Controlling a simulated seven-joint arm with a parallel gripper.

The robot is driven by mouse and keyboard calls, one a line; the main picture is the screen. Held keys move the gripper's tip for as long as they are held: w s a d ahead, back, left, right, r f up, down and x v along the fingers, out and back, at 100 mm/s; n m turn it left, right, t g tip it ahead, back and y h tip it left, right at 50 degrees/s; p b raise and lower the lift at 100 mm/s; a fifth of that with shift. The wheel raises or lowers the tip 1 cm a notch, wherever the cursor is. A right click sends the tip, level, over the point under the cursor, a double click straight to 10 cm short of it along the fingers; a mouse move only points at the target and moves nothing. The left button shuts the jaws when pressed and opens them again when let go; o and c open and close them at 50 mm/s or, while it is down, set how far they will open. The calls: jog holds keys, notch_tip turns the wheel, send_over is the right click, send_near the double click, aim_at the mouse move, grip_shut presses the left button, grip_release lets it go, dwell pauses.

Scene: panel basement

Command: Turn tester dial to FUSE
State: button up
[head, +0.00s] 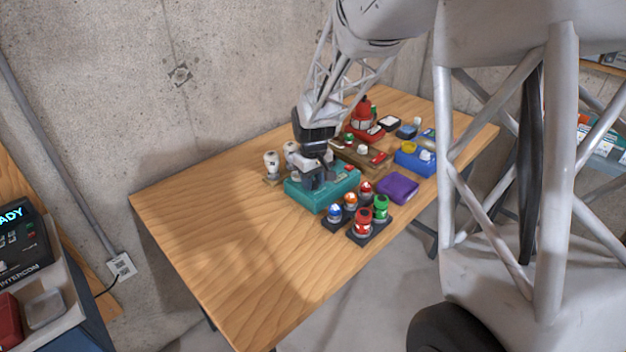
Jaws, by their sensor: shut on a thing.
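A teal box (325,196), which looks like the tester, sits on the wooden table in the head view. My gripper (316,184) points down at the top of the teal box, left of its middle. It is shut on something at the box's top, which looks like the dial. The fingers hide the dial, and its markings and setting cannot be read. A small red part (349,169) shows on the box's far right.
Several colored bottle-like items stand on dark trays in front, including a red one (363,223) and a green one (381,207). A purple box (398,188) and a blue box (412,161) lie to the right. White-topped items (271,164) stand left. The table's (215,225) left part is clear.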

jog(key=shift+m, duration=0.3)
jog(key=m, duration=0.4)
jog(key=shift+m, duration=2.1)
jog(key=o, duration=0.9)
jog(key=shift+n, duration=0.3)
